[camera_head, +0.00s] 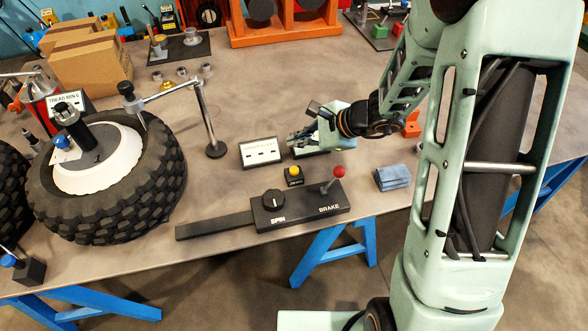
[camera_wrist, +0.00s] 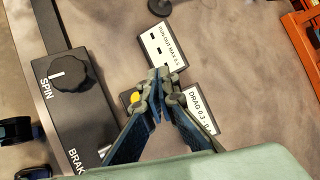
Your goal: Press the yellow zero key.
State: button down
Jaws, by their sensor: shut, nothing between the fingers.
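The yellow zero key (camera_head: 293,171) is a small round button on a black box (camera_head: 294,182) on the table, just behind the black SPIN/BRAKE panel (camera_head: 300,206). In the wrist view the yellow key (camera_wrist: 135,97) shows partly, just left of my fingers, which hide part of its box. My gripper (camera_head: 292,143) is shut and empty. In the head view it hangs above and behind the key, apart from it. In the wrist view the closed fingertips (camera_wrist: 161,73) point toward the RUN-OUT display (camera_wrist: 163,48), past the key.
The RUN-OUT display (camera_head: 261,152) stands left of my gripper. The DRAG display (camera_wrist: 205,108) lies under it. The panel has a black SPIN knob (camera_head: 273,199) and a red-topped brake lever (camera_head: 338,171). A blue cloth (camera_head: 392,178) lies right. A tyre (camera_head: 110,200) and gauge stand (camera_head: 207,120) are left.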

jog(key=b, duration=0.5)
send_over(296, 170)
notch_tip(296, 170, down, 7)
jog(key=shift+s+r, duration=0.1)
jog(key=shift+f+b, duration=0.75)
jog(key=shift+b, duration=0.1)
jog(key=shift+f, duration=0.1)
dwell(0.3)
jog(key=shift+f+b, duration=0.35)
jog(key=shift+b, duration=0.35)
